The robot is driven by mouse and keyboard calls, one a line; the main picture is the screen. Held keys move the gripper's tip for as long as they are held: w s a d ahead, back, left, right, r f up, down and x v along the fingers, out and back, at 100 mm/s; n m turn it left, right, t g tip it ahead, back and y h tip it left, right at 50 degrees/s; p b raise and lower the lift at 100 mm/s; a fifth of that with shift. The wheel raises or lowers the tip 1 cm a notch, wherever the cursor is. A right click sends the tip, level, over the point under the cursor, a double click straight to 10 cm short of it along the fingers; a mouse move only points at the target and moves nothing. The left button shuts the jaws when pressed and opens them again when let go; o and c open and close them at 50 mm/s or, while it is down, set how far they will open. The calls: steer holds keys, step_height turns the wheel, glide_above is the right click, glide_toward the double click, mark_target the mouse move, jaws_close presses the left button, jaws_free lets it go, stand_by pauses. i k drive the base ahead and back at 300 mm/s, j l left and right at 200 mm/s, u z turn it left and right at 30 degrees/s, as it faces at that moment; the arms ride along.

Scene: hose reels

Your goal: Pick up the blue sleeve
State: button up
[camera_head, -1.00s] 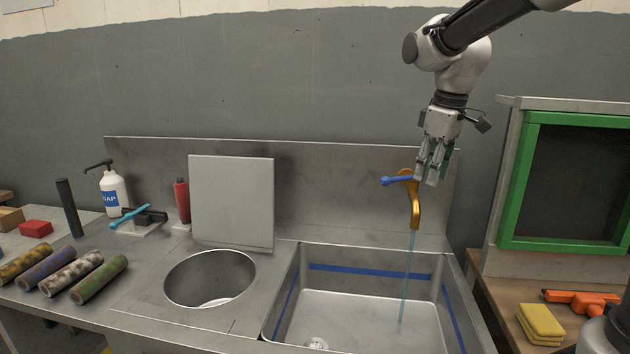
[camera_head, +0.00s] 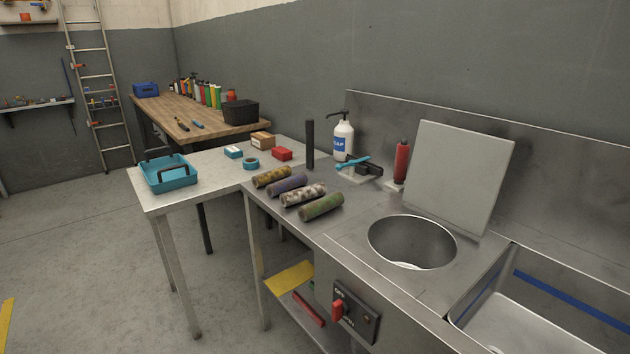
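The blue sleeve (camera_head: 287,185) is a mottled blue-purple cylinder lying on its side on the steel counter. It lies between a mottled yellow-brown sleeve (camera_head: 271,176) on its far left and a white-brown sleeve (camera_head: 304,194) on its near right. A green sleeve (camera_head: 321,206) lies at the near right end of the row. The sleeves lie close together, roughly parallel. My gripper is not in view now.
A black upright cylinder (camera_head: 310,144), a soap bottle (camera_head: 343,140) and a red bottle (camera_head: 401,161) stand behind the sleeves. A round basin (camera_head: 412,243) is to the right. A teal tray (camera_head: 168,174) sits on the left table. The floor at left is clear.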

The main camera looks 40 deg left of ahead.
mark_target(277, 188)
steer(key=k+j+u, duration=0.15)
steer(key=u, duration=1.05)
steer(key=l+u, duration=0.25)
steer(key=u, duration=0.25)
steer(key=k+l+z, duration=0.1)
steer(key=z, duration=0.2)
steer(key=k+l+z, duration=0.2)
steer(key=z, duration=0.15)
steer(key=k+l+z, duration=0.1)
steer(key=l+z, duration=0.2)
steer(key=z, duration=0.15)
steer(key=j, duration=2.1)
steer(key=i+j, duration=0.35)
steer(key=j, duration=0.2)
steer(key=i+j+u, duration=0.1)
steer(key=i+j, duration=0.25)
steer(key=j, duration=0.2)
steer(key=i+j, duration=0.4)
steer(key=j, duration=0.15)
